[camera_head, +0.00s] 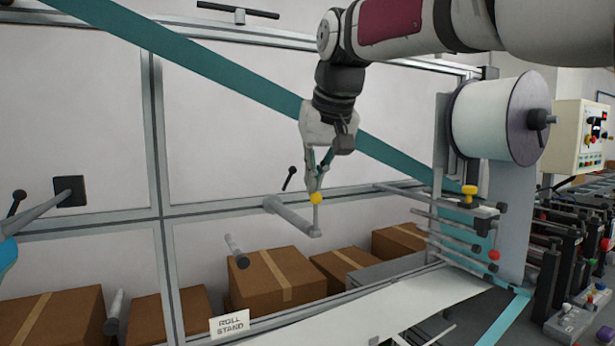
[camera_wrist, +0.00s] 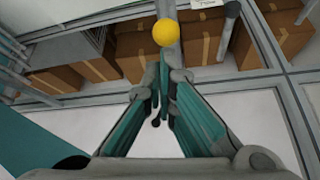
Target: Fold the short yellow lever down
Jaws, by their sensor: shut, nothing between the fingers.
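The short lever has a yellow ball knob (camera_head: 316,198) on a thin grey rod that stands upright at the end of a grey bar (camera_head: 290,215) in the head view. The ball (camera_wrist: 166,33) also shows in the wrist view, just beyond the fingertips. My gripper (camera_head: 316,184) points down, with its fingertips right at the ball in the head view. The fingers (camera_wrist: 165,78) are shut with nothing between them. I cannot tell whether they touch the ball. In the wrist view the ball hides part of the rod.
A teal web (camera_head: 230,75) runs diagonally behind my arm. A black-tipped lever (camera_head: 289,178) stands left of the gripper. A white roll (camera_head: 495,118) and a second yellow knob (camera_head: 470,190) are at the right. Brown boxes (camera_head: 275,277) stand behind the frame, below.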

